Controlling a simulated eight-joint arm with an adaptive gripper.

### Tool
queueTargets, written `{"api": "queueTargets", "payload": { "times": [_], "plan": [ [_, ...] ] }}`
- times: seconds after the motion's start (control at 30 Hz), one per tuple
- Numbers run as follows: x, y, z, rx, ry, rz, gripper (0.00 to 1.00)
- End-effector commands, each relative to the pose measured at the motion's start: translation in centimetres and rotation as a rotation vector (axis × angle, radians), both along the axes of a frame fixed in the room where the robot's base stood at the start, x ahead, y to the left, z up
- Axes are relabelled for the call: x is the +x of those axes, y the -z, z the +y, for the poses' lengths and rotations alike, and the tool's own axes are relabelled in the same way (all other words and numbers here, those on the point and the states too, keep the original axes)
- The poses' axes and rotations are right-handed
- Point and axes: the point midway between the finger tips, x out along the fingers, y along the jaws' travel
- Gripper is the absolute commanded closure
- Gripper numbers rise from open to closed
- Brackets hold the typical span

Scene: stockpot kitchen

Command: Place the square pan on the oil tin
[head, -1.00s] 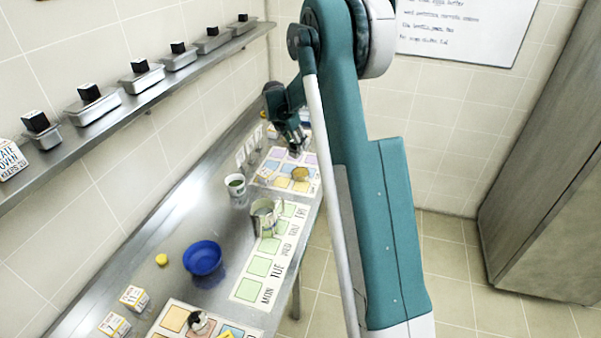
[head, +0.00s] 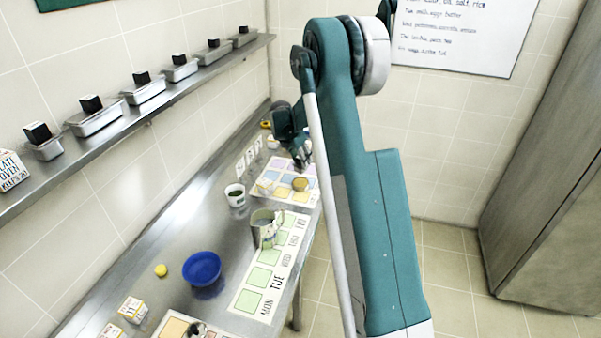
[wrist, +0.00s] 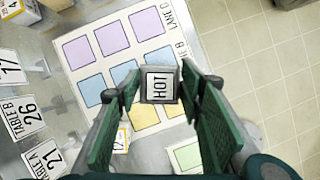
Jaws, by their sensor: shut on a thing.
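My gripper (wrist: 160,84) is shut on a small square grey piece marked HOT (wrist: 160,83), which I take to be part of the square pan. The fingers hide its sides, and its underside cannot be seen. In the head view my gripper (head: 302,162) hangs above the far end of the counter, over the coloured mat. The likely oil tin (head: 262,231) is a pale green, printed, upright container with a greyish top. It stands nearer the camera than my gripper, on the strip of green squares, and is apart from it.
A white cup (head: 235,195) stands left of the tin; a blue bowl (head: 202,268) and yellow item (head: 161,270) are nearer. Number cards (wrist: 24,117) stand left. The wall shelf (head: 155,103) holds several steel pans.

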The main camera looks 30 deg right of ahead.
Motion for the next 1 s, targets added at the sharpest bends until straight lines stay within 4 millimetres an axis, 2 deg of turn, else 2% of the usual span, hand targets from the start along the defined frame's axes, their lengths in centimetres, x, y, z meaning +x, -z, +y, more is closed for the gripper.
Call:
{"api": "queueTargets", "payload": {
  "times": [0.1, 0.2, 0.67, 1.0],
  "plan": [
    [0.0, 1.5, 0.0, 0.0, 0.0, 0.0, 0.78],
    [0.0, 2.2, 0.0, 0.0, 0.0, 0.0, 0.78],
    [0.0, 2.9, 0.0, 0.0, 0.0, 0.0, 0.78],
    [0.0, 6.0, 0.0, 0.0, 0.0, 0.0, 0.78]
  ]
}}
